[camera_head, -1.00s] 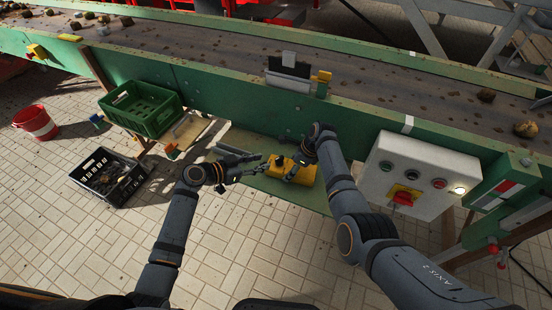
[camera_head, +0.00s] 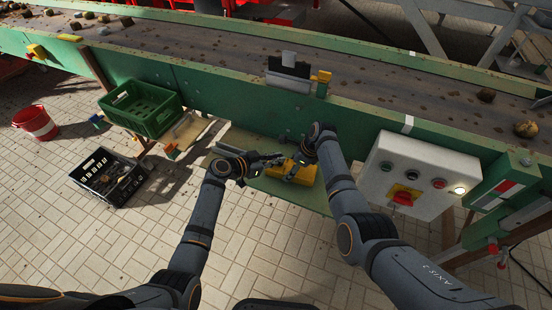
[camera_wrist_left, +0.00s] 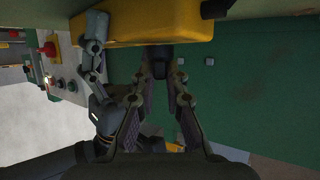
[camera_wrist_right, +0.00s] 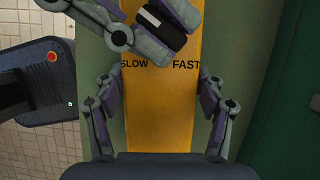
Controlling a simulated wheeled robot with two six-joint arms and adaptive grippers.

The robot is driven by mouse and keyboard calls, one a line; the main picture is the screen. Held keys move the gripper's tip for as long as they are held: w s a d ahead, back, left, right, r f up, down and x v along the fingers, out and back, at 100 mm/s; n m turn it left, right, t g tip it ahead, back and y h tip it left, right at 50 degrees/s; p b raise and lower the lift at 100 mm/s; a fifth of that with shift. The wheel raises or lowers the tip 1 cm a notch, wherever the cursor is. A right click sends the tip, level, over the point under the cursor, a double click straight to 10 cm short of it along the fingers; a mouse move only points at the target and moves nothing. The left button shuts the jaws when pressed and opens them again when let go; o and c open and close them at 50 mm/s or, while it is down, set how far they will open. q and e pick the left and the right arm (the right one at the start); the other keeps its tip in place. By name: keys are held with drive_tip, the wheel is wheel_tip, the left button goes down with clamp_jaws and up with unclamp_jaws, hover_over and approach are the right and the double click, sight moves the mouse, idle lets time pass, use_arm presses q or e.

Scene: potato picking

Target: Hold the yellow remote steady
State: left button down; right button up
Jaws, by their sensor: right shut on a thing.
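The yellow remote (camera_head: 305,176) is under the belt's green side. My right gripper (camera_wrist_right: 160,82) is shut on it, one finger along each long side; its printed "SLOW" and "FAST" show between the fingers. The remote (camera_wrist_left: 140,28) spans the top of the left wrist view. My left gripper (camera_wrist_left: 161,62) has its fingers apart on either side of the black knob (camera_wrist_right: 163,22) with a white mark. Whether its pads touch the knob I cannot tell. In the head view my left gripper (camera_head: 268,160) comes in from the left, and my right gripper (camera_head: 300,163) meets it.
A white control box (camera_head: 415,170) with a red stop button is close to my right arm. A green crate (camera_head: 140,110), a black crate (camera_head: 108,177) and a red bucket (camera_head: 36,122) stand left. The conveyor belt (camera_head: 220,50) runs behind. The tiled floor in front is clear.

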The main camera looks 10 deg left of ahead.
use_arm(q)
drive_tip(key=shift+s+d, duration=0.1)
drive_tip(key=shift+n+t+y, duration=0.5)
drive_tip(key=shift+n+y, duration=0.1)
drive_tip(key=shift+n, duration=0.1)
drive_tip(key=c, duration=1.4)
unclamp_jaws()
drive_tip(key=v, duration=1.2)
